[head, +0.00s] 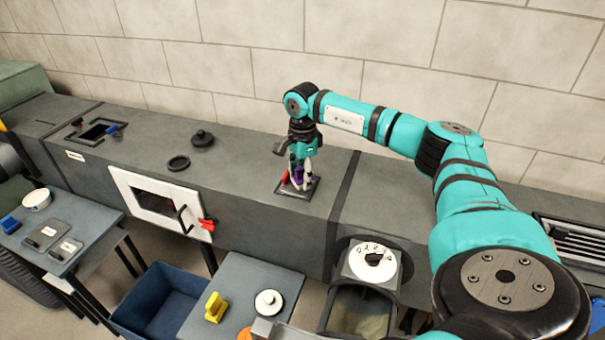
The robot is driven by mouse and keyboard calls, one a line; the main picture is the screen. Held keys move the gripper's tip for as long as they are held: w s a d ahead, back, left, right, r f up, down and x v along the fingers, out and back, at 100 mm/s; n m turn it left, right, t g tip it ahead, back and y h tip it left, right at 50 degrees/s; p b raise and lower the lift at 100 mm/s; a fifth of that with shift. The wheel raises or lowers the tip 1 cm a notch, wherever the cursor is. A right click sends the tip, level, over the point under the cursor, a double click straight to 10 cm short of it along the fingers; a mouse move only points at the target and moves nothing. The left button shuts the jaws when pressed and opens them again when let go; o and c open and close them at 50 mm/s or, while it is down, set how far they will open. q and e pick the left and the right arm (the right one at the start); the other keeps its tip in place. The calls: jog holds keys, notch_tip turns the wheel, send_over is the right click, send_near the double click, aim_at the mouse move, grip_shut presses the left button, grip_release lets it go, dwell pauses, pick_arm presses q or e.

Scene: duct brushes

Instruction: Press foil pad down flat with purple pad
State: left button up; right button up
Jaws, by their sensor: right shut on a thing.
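My right gripper (301,175) is shut on the purple pad (298,172), over the square dark frame on top of the grey duct. The foil pad (297,186) shows as a small light patch inside this frame, mostly hidden by the gripper and the purple pad. I cannot tell whether the purple pad touches the foil. A small red thing (285,177) stands at the left side of the frame.
The duct top (240,165) is clear left of the frame; a black knobbed lid (203,138) and a ring (179,163) lie further left. A white hatch (122,182) is on the duct front. A blue bin (128,318) and small tables stand in front.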

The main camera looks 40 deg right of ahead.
dwell(0.5)
jog(key=shift+r+p, duration=2.65)
jog(key=shift+r, duration=0.8)
